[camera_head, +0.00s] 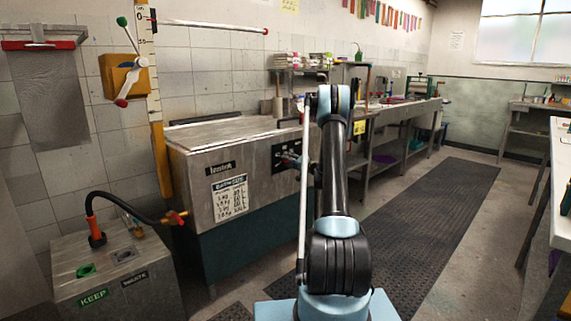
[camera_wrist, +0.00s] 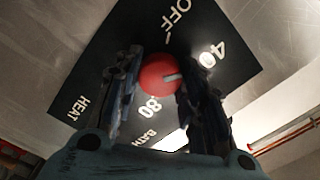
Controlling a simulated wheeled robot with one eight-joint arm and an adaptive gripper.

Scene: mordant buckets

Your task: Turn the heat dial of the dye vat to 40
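The dye vat (camera_head: 190,158) is a steel-topped tank with a dark lower body against the left wall. Its black control panel (camera_head: 281,151) shows beside my arm. In the wrist view the black panel (camera_wrist: 105,75) lies tilted, with white marks OFF, 40 and 80 and the words HEAT and BATH. The red round heat dial (camera_wrist: 155,72) has a pale pointer that points right, roughly towards the 40 mark (camera_wrist: 213,52). My gripper (camera_wrist: 160,70) has one finger on each side of the dial, seemingly touching it. The right finger hides part of the panel. In the head view my gripper (camera_head: 292,161) is small at the panel.
A keep-and-waste box (camera_head: 130,262) with a hose and red nozzle stands at the front left. A wall gauge with a lever (camera_head: 131,75) is above it. A dark floor mat (camera_head: 430,205) leaves clear floor on the right.

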